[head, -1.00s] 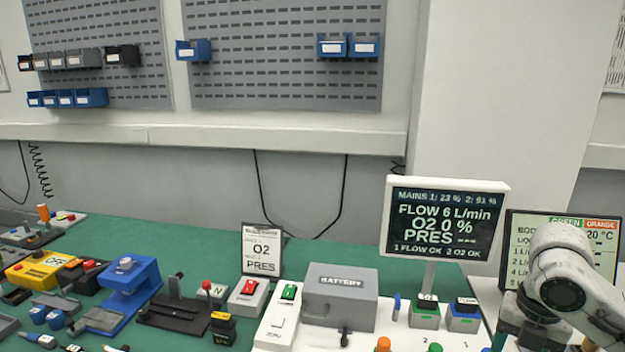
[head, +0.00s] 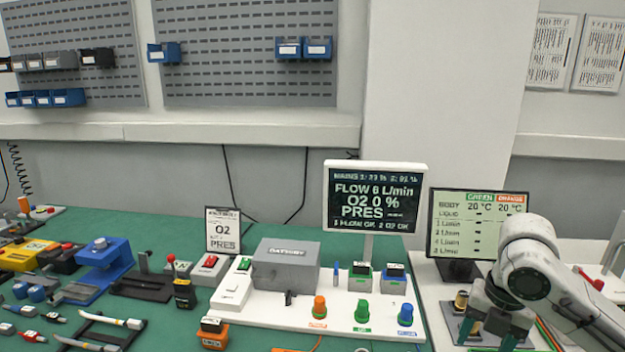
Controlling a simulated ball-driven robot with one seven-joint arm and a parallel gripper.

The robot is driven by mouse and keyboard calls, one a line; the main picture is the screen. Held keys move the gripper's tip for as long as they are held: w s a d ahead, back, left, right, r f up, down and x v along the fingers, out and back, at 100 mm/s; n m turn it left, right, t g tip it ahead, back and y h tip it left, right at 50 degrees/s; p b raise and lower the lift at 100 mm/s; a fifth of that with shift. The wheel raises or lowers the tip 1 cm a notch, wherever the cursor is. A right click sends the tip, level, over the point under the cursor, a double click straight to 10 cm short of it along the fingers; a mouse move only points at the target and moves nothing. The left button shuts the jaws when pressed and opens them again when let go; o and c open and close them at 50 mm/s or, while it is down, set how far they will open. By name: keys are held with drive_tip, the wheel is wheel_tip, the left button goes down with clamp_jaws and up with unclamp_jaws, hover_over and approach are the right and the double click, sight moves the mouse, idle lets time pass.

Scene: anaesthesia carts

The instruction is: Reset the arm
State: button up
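My arm comes in from the lower right of the head view. My gripper (head: 492,338) points down near the right end of the bench. Its two teal fingers stand apart, and I see nothing held between them. The fingers are close to a small grey stand with brass-coloured parts (head: 461,301); I cannot tell whether they touch it. The lower fingertips are near the bottom edge of the picture.
A white board (head: 335,311) carries a grey battery box (head: 285,265) and coloured knobs. Several tools and a blue clamp-like device (head: 104,262) crowd the green mat at left.

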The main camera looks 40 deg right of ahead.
drive_tip(key=w+a+r+m+t+y, duration=0.1)
drive_tip(key=w+a+r+m+t, duration=0.15)
drive_tip(key=w+a, duration=0.4)
drive_tip(key=w+a+r+m+t, duration=0.1)
drive_tip(key=w+a+m+t, duration=0.15)
drive_tip(key=w, duration=0.65)
drive_tip(key=w+a+f+m+t+y, duration=0.1)
drive_tip(key=w+a+f+m, duration=0.1)
drive_tip(key=a, duration=0.3)
drive_tip(key=w+a+f+m+t+y, duration=0.1)
drive_tip(key=w+a+f+m, duration=0.15)
drive_tip(key=a, duration=0.25)
drive_tip(key=s+a+f+m+g, duration=0.3)
drive_tip(key=s+a+f+m, duration=0.5)
drive_tip(key=f, duration=0.4)
drive_tip(key=s+d+f+m+g+h, duration=0.1)
drive_tip(key=s+f, duration=0.3)
drive_tip(key=s, duration=0.3)
drive_tip(key=s+d+f+m+g+h, duration=0.1)
drive_tip(key=s+f+m+g+h, duration=0.1)
drive_tip(key=s+f, duration=0.3)
drive_tip(key=s, duration=0.3)
drive_tip(key=shift+s+d+g, duration=0.25)
drive_tip(key=shift+d+g, duration=0.05)
drive_tip(key=shift+d, duration=0.1)
